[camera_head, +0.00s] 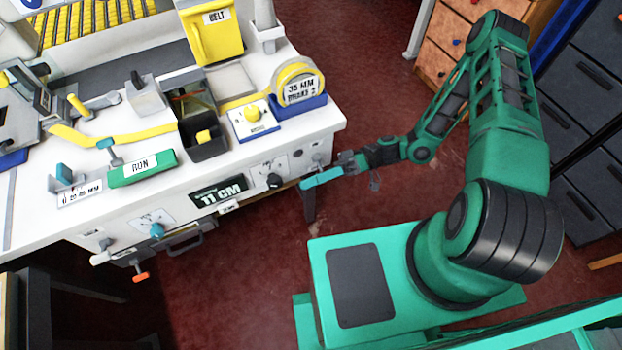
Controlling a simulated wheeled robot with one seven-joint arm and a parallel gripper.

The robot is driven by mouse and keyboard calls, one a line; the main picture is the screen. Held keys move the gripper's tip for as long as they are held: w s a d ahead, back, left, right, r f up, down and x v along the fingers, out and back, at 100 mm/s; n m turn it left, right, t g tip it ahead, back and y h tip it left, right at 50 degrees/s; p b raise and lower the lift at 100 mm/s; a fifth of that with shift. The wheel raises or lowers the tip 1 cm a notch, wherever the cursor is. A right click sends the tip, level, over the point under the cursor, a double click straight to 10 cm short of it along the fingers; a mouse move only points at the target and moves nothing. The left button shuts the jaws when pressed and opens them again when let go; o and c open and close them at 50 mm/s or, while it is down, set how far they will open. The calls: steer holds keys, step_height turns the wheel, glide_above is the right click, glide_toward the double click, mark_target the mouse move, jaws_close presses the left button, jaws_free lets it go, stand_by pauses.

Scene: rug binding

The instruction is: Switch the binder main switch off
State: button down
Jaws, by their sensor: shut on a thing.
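The binder bench's front panel (238,174) carries a black knob (273,181) on a pale plate and a small grey knob (317,160) near its right corner. No main switch label is readable, so I cannot tell which control is the main switch. A teal bar-shaped handle (321,178) juts out at the right end of the front. My gripper (344,164) is at this handle's right end and appears shut on it. The fingertips are small and dark, and the exact grip is hard to see.
A green "RUN" block (141,167), a tape roll (299,82) and a yellow "BELT" box (214,30) stand on the bench top. Drawers (455,42) are at the back right. Red floor (375,60) is clear behind my arm.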

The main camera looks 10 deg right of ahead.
steer(key=shift+f, duration=0.25)
steer(key=c, duration=1.7)
jaws_free()
steer(key=shift+r, duration=0.1)
steer(key=shift+w, duration=0.1)
steer(key=v, duration=1)
steer(key=shift+w+d, duration=0.1)
steer(key=shift+d, duration=0.3)
